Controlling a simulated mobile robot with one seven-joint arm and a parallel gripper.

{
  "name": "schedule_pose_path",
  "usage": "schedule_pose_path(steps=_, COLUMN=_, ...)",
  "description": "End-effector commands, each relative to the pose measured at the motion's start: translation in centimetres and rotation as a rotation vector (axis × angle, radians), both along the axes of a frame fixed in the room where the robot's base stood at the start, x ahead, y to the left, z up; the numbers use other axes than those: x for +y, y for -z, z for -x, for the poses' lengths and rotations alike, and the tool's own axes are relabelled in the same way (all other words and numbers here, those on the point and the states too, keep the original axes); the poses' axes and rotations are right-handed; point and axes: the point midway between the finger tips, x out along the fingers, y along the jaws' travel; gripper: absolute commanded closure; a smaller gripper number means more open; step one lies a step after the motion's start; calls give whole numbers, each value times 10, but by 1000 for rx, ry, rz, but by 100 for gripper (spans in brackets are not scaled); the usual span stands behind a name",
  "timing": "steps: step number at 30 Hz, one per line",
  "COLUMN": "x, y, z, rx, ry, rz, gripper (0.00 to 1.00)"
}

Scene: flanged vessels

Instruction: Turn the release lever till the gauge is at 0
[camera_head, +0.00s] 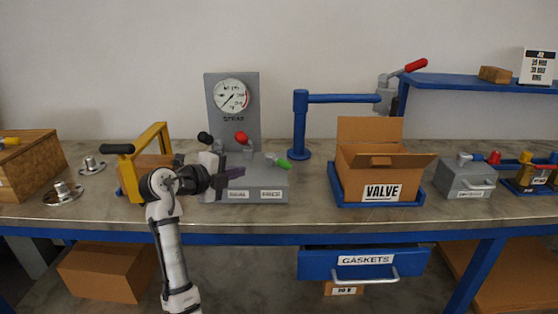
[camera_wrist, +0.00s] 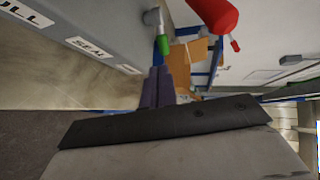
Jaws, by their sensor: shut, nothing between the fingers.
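A round white gauge (camera_head: 231,95) sits on an upright grey panel above a grey bench unit (camera_head: 262,178). Its needle seems to point to the lower left; the numbers are too small to read. The unit has a black-knobbed lever (camera_head: 205,138), a red-knobbed lever (camera_head: 242,138) and a green-handled lever (camera_head: 283,164). I cannot tell which is the release lever. My gripper (camera_head: 239,171) is shut and empty in front of the unit, left of the green handle. In the wrist view, the fingers (camera_wrist: 157,88) are together below the green handle (camera_wrist: 163,45); the red handle (camera_wrist: 215,14) is upper right.
A yellow frame (camera_head: 157,150) stands left of the unit. A blue post with an arm (camera_head: 300,125) stands behind right. An open cardboard box marked VALVE (camera_head: 372,178) sits on a blue tray. Flanges (camera_head: 62,194) lie at left.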

Motion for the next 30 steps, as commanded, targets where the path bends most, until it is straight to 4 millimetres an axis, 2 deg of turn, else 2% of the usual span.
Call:
schedule_pose_path(steps=4, x=-1, y=-4, z=9, rx=-23, ry=56, rz=-2, gripper=100)
schedule_pose_path(steps=8, x=-10, y=-2, z=2, rx=-25, ry=63, rz=-2, gripper=100)
schedule_pose_path(steps=21, x=-70, y=20, z=-59, rx=-22, ry=59, rz=-1, gripper=100)
schedule_pose_path(steps=30, x=-93, y=30, z=-84, rx=-24, ry=58, rz=-1, gripper=100)
